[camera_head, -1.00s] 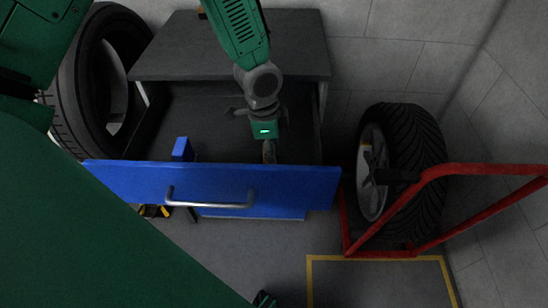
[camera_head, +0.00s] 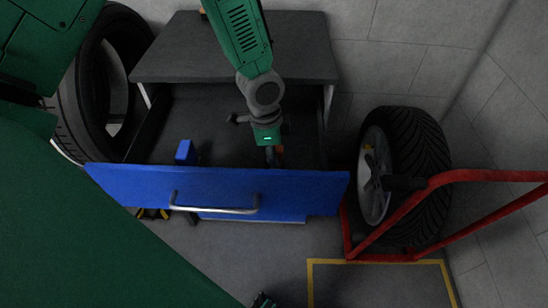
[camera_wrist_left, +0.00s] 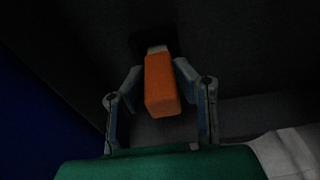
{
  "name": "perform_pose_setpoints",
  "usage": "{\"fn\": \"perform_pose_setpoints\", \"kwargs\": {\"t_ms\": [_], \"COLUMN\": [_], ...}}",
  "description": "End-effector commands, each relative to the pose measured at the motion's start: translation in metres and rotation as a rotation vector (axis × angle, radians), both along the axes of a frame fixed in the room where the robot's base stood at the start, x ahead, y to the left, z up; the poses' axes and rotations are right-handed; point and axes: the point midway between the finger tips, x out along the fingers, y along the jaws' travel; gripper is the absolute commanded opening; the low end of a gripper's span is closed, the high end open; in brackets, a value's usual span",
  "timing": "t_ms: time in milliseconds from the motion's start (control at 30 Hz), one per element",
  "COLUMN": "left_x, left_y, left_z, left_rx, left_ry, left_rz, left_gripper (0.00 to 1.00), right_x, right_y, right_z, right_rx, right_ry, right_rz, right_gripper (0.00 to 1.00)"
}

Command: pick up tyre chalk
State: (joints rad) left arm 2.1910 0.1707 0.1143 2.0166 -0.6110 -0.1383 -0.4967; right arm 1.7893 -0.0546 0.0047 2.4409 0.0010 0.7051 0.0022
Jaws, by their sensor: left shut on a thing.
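The tyre chalk looks like an orange block with a pale end; it lies between the fingers of my left gripper in the left wrist view (camera_wrist_left: 162,85). The fingertips are partly hidden by the drawer front in the head view.
A small blue block (camera_head: 184,152) stands in the drawer at the left. The dark cabinet top (camera_head: 235,50) is behind. A tyre (camera_head: 75,105) leans at the left. A wheel (camera_head: 420,165) stands at the right by a red tubular frame (camera_head: 440,180). The floor in front is mostly clear.

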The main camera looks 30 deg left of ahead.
Motion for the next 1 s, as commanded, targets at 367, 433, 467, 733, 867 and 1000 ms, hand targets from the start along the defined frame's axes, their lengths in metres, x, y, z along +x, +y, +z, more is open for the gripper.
{"fn": "perform_pose_setpoints", "kwargs": {"t_ms": [367, 433, 467, 733, 867, 1000], "left_x": [-0.001, -0.001, -0.001, -0.001, -0.002, -0.002], "left_y": [-0.001, 0.0, 0.001, 0.002, 0.001, 0.001], "left_z": [0.055, 0.069, 0.074, 0.099, 0.1, 0.099], "left_rx": [0.004, 0.004, 0.004, 0.003, 0.004, 0.004], "left_ry": [-0.001, 0.0, 0.001, 0.006, 0.006, 0.006], "left_rz": [0.0, 0.001, 0.001, 0.001, 0.001, 0.001], "left_gripper": [0.0, 0.0, 0.0, 0.0, 0.0, 0.0], "right_x": [0.0, 0.0, 0.0, 0.0, 0.0, 0.0], "right_y": [0.0, 0.0, 0.0, 0.0, 0.0, 0.0], "right_z": [0.011, 0.013, 0.014, 0.017, 0.017, 0.017], "right_rx": [0.0, 0.0, 0.0, 0.0, 0.0, 0.0], "right_ry": [0.0, 0.0, 0.0, 0.0, 0.0, 0.0], "right_rz": [0.0, 0.0, 0.0, 0.0, 0.0, 0.0], "right_gripper": [0.4, 0.4, 0.4, 0.4, 0.4, 0.4]}}
